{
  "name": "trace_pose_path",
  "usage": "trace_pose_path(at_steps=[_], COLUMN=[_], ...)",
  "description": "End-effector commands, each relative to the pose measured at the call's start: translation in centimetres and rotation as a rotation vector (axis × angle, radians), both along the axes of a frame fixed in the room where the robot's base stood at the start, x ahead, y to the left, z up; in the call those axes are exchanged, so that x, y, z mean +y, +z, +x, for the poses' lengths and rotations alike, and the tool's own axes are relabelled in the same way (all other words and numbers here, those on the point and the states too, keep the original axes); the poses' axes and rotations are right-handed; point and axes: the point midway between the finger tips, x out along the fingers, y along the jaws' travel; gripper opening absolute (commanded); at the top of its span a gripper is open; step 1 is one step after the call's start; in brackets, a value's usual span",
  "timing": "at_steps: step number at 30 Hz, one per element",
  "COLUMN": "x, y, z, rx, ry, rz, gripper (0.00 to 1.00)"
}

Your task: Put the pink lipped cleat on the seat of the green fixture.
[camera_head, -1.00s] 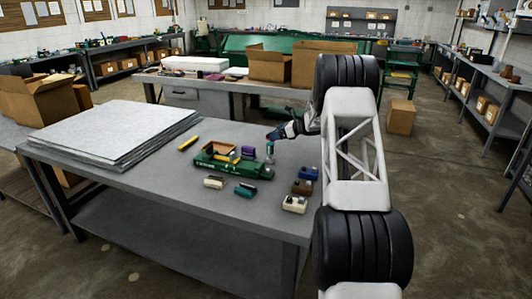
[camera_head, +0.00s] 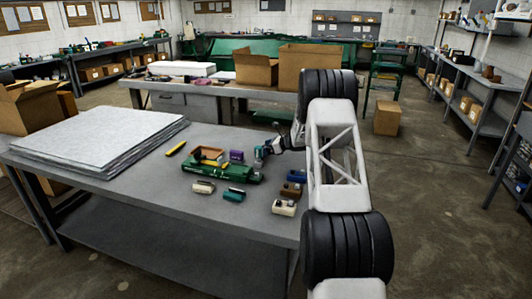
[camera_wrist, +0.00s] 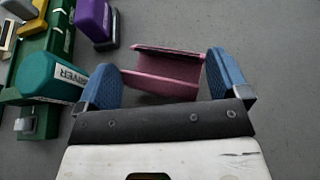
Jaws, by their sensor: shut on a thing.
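The pink lipped cleat (camera_wrist: 165,75) is between the blue fingertips of my gripper (camera_wrist: 165,78) in the wrist view. My gripper is shut on it, its channel-like side facing the camera. In the head view my gripper (camera_head: 262,152) is at the right end of the green fixture (camera_head: 215,171), and I cannot make out the cleat there. The green fixture shows at the left edge of the wrist view (camera_wrist: 38,50), with a lettered teal block (camera_wrist: 45,76) by it, close to my left finger. The cleat is apart from the fixture. The seat is not clearly visible.
A purple block (camera_head: 236,156) stands just behind the fixture. A cream block (camera_head: 284,208), a brown block (camera_head: 291,190), a teal piece (camera_head: 234,195) and a beige piece (camera_head: 204,187) lie in front and right. Grey sheets (camera_head: 100,140) cover the bench's left.

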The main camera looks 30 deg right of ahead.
Motion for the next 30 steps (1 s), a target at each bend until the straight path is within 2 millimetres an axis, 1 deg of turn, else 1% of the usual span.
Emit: trace_pose_path(at_steps=[1, 3, 6, 18, 19, 20, 30], x=[0.0, 0.0, 0.0, 0.0, 0.0, 0.0, 0.0], y=[-0.7, -1.4, -1.9, -2.2, -2.2, -2.2, -2.0], z=[0.0, 0.0, 0.0, 0.0, 0.0, 0.0, 0.0], rx=[0.001, 0.002, 0.001, 0.001, 0.000, 0.000, 0.000], ry=[-0.001, 0.000, 0.000, 0.000, 0.000, 0.000, 0.000], rz=[0.001, 0.002, 0.001, 0.001, 0.000, 0.000, 0.000], gripper=[0.70, 0.70, 0.70, 0.70, 0.96, 1.00, 1.00])
